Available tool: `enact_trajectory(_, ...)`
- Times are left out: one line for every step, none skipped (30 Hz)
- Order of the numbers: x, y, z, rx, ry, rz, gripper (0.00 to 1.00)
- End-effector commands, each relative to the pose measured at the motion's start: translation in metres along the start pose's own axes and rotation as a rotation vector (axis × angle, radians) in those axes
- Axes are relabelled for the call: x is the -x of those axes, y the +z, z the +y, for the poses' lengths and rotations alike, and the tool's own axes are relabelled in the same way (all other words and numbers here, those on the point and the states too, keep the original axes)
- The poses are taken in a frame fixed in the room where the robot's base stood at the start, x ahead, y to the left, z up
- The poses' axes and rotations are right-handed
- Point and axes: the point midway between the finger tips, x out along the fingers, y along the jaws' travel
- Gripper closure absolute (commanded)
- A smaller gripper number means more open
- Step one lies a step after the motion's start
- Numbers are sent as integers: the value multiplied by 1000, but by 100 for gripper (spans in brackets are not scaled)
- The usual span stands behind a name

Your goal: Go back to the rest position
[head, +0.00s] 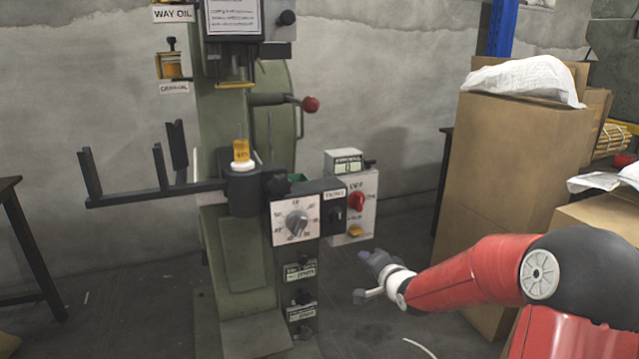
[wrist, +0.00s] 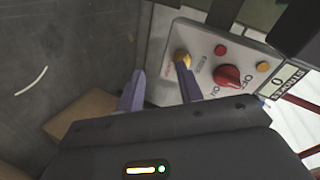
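My gripper (head: 362,277) is at the end of the red arm, low and to the right of the green rivet press (head: 245,250) in the head view. It is in the air just below the grey control box (head: 340,225). In the wrist view my gripper (wrist: 160,68) has its two bluish fingers apart, with nothing between them. The right finger overlaps the box's edge near a yellow button (wrist: 183,58) in that view; I cannot tell whether it touches. The red switch (wrist: 229,77) also shows in the head view (head: 356,202).
A dial panel (head: 296,221) juts from the press, and a dark forked bar (head: 150,196) reaches left. Tall cardboard boxes (head: 500,170) stand right, close behind my arm. A dark table (head: 25,240) is at the far left. Floor between press and boxes looks mostly clear.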

Motion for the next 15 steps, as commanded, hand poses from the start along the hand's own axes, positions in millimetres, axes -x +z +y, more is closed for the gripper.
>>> enact_trajectory(16,5,-8,115,72,-2,64)
enact_trajectory(26,7,-8,174,119,-5,64)
enact_trajectory(40,9,-10,249,178,-8,64)
enact_trajectory(51,11,-10,303,222,-13,64)
enact_trajectory(64,12,-12,354,264,-17,64)
enact_trajectory(81,14,-13,417,317,-25,64)
enact_trajectory(94,15,-15,461,355,-33,64)
enact_trajectory(108,17,-16,503,392,-43,64)
enact_trajectory(127,20,-17,552,437,-57,64)
enact_trajectory(143,22,-18,586,469,-70,64)
enact_trajectory(158,24,-19,618,498,-84,64)
enact_trajectory(179,29,-20,656,534,-107,64)
enact_trajectory(194,33,-20,683,556,-127,64)
enact_trajectory(210,38,-20,706,576,-150,64)
enact_trajectory(231,44,-20,734,597,-182,64)
